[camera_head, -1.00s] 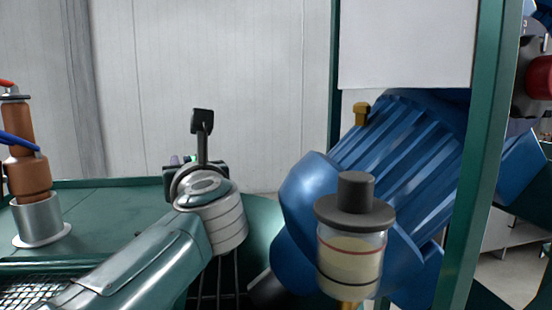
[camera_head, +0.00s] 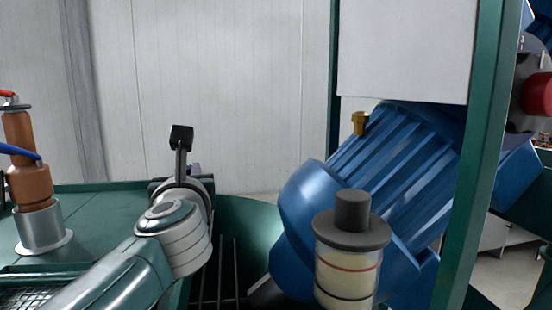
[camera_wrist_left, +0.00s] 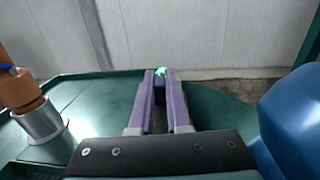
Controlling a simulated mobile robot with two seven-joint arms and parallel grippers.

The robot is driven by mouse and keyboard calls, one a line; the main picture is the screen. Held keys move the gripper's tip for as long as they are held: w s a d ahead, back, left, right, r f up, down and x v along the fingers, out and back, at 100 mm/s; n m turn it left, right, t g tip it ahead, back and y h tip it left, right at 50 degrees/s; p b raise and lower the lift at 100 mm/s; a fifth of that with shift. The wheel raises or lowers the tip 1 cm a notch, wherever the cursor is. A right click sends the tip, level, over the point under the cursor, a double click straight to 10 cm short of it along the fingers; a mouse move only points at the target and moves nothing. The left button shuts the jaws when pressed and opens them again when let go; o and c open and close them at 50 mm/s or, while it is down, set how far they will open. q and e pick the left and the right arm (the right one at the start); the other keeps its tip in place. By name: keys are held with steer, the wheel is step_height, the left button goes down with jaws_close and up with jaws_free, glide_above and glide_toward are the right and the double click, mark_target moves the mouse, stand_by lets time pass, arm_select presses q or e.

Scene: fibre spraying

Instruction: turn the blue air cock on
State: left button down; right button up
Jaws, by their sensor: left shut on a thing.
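My left gripper (camera_wrist_left: 161,82) has two purple fingers, seen in the left wrist view. They are shut on a small dark blue piece with a bright green top (camera_wrist_left: 160,73) at the fingertips. I cannot tell whether this piece is the blue air cock. In the head view the gripper (camera_head: 195,169) is mostly hidden behind my wrist, above the back of the green table. A curved blue part (camera_head: 18,151) lies across a brown fitting (camera_head: 27,184) at the far left, well apart from the gripper. My right gripper is not in view.
A large ribbed blue motor (camera_head: 365,190) and a clear cup with a grey cap (camera_head: 352,237) stand to the right. The green table top (camera_head: 95,215) is bare between the brown fitting and my arm.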

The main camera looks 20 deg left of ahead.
arm_select(q)
steer(key=shift+m+t+h+p, duration=0.3)
steer(key=shift+m+t+h, duration=0.25)
steer(key=shift+h, duration=0.25)
steer(key=c, duration=0.9)
jaws_free()
steer(key=v, duration=1)
steer(key=shift+w, duration=0.1)
steer(key=shift+r, duration=0.1)
